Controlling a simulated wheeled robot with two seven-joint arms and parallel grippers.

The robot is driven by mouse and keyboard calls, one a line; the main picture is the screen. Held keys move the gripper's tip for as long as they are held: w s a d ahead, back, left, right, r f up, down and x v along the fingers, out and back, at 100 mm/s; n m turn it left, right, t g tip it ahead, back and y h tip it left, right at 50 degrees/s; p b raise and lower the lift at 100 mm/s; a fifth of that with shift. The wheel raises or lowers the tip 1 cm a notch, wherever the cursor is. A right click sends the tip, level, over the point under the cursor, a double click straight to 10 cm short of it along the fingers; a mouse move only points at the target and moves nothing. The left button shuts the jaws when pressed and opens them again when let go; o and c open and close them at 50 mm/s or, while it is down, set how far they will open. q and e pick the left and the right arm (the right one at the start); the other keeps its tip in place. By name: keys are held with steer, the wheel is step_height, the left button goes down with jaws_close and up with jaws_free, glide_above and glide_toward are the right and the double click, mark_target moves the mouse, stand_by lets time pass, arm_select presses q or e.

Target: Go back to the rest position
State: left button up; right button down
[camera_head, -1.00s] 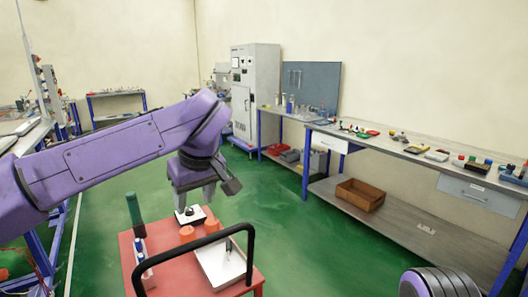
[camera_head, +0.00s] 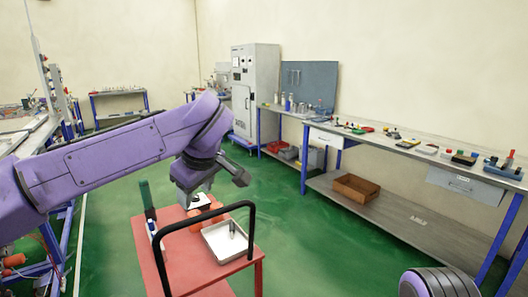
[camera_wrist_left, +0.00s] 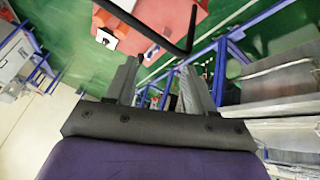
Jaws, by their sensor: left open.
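My left arm comes in from the left in the head view. My left gripper (camera_head: 203,192) hangs over the far end of the red cart (camera_head: 178,270). In the left wrist view its two fingers (camera_wrist_left: 160,88) stand apart with nothing held between them. Orange pieces and a white block with a dark top lie on the cart just below and behind the gripper, partly hidden by it. My right gripper is out of view; only a dark ribbed part of my right arm shows at the bottom right.
The cart has a black handle (camera_head: 207,208), a metal tray (camera_head: 226,245) with a small upright part, and a green bottle (camera_head: 146,196). A long workbench (camera_head: 405,150) runs along the right wall, with a brown box (camera_head: 356,188) on its lower shelf. Green floor lies between.

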arm_select(q)
step_height(320, 180, down, 20)
steer(key=w+d+f+n+t+y, duration=0.1)
steer(key=w+d+n+t+y, duration=0.15)
steer(key=t, duration=0.35)
steer(key=s+a+f+m+h+b, duration=0.1)
steer(key=s+f, duration=0.2)
steer(key=f, duration=0.3)
steer(key=s+a+f+m+h, duration=0.1)
steer(key=s+f+h, duration=0.1)
steer(key=f, duration=0.5)
steer(key=s+a+f+m+g, duration=0.1)
steer(key=s+a+f+g, duration=0.15)
steer(key=s+f, duration=0.5)
steer(key=s+a+f+m+g, duration=0.15)
steer(key=s+a+f, duration=0.25)
steer(key=s+f, duration=0.4)
steer(key=s+a+f+m+g, duration=0.1)
steer(key=s+a+f, duration=0.1)
steer(key=s+a, duration=0.3)
steer(key=s+a+f+m+g+b, duration=0.1)
steer(key=s+a+f+m+g, duration=0.1)
steer(key=s, duration=1)
steer(key=a+f, duration=0.1)
steer(key=a, duration=0.1)
steer(key=shift+s+a+g+y+b, duration=0.3)
steer(key=shift+s+a+y, duration=0.05)
steer(key=shift+a, duration=0.05)
